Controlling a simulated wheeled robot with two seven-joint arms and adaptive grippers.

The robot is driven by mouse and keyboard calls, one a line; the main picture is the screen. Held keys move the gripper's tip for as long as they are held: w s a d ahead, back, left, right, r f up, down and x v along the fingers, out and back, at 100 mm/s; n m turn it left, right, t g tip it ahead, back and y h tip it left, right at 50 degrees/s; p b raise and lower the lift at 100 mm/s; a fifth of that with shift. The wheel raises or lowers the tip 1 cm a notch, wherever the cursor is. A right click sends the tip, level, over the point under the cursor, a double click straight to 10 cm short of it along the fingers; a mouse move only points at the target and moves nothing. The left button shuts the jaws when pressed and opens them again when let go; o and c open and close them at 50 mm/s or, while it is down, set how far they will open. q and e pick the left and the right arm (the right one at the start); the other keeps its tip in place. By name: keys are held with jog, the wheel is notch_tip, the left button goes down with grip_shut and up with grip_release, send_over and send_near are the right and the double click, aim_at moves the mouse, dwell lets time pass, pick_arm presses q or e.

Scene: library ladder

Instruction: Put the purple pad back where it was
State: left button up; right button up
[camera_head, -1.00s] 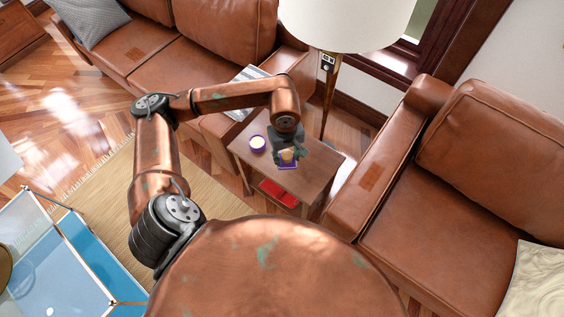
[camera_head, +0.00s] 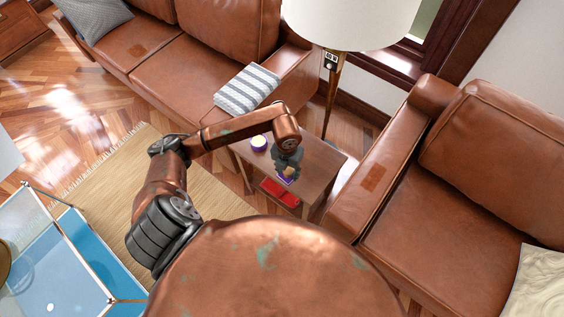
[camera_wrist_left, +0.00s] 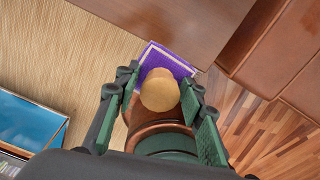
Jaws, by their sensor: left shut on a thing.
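The purple pad (camera_head: 285,180) is a flat square with a pale border and what looks like a round tan knob (camera_wrist_left: 160,90) on top. My left gripper (camera_head: 288,167) is shut on the knob. The pad (camera_wrist_left: 170,58) is held off the front edge of the small wooden side table (camera_head: 318,168), in front of its open lower shelf. In the wrist view the knob lies between the fingers, with the pad beyond it, over the rug and beside the table's wood. The fingers hide part of the pad in the head view. My right gripper is not in view.
A purple cup with a pale top (camera_head: 258,143) stands on the side table. A red item (camera_head: 280,192) lies on its lower shelf. Leather sofas stand behind and to the right, with a floor lamp (camera_head: 335,85) behind the table. A glass table (camera_head: 45,265) stands at lower left.

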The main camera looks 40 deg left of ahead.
pick_arm(q)
jog(key=shift+f+n, duration=0.2)
jog(key=shift+n, duration=0.1)
jog(key=w+a+f+b, duration=0.1)
jog(key=w+a+f, duration=0.1)
jog(key=a+f, duration=0.1)
jog(key=w+a+f+b, duration=0.1)
jog(key=w+a+f, duration=0.2)
jog(key=a, duration=0.1)
jog(key=w+a+f+b, duration=0.1)
jog(key=w+a+f, duration=0.2)
jog(key=shift+w+a+f+b, duration=0.15)
jog(key=shift+a+f+b, duration=0.05)
jog(key=shift+a+b, duration=0.1)
jog(key=shift+w+a+f, duration=0.1)
jog(key=shift+a+f, duration=0.05)
jog(key=shift+f, duration=0.1)
jog(key=shift+w+a+f+b, duration=0.1)
jog(key=shift+f+b, duration=0.5)
jog(key=shift+f, duration=1)
jog(key=shift+f, duration=0.3)
jog(key=o, duration=1.1)
